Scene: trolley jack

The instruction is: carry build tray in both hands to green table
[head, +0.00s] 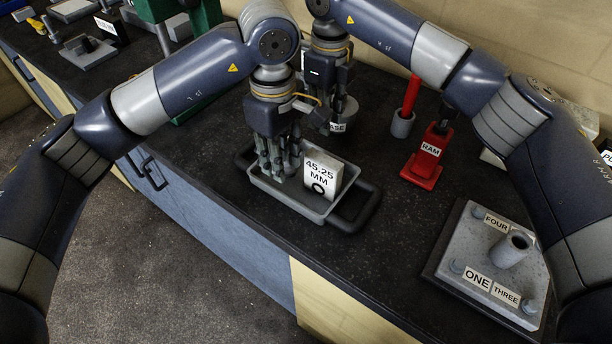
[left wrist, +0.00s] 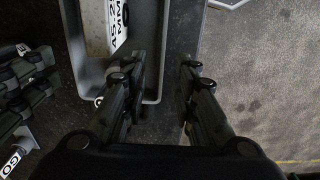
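The grey build tray (head: 321,210) lies on the dark bench near its front edge, with a dark handle at each end. A pale block (head: 323,174) labelled 45.25 MM stands in it. My left gripper (head: 278,172) is low over the tray's left part. In the left wrist view its fingers (left wrist: 163,68) are apart, with the tray's side wall (left wrist: 162,45) between or just below them; contact is unclear. My right gripper (head: 335,95) is behind the left one, by a grey cup, partly hidden; its fingers are unclear. No green table can be made out.
A red RAM stand (head: 428,160), a red rod in a grey cup (head: 402,124) and a grey plate (head: 491,262) with numbered posts stand to the right. A green machine (head: 205,18) is at the back left. Bare floor (head: 150,270) lies in front.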

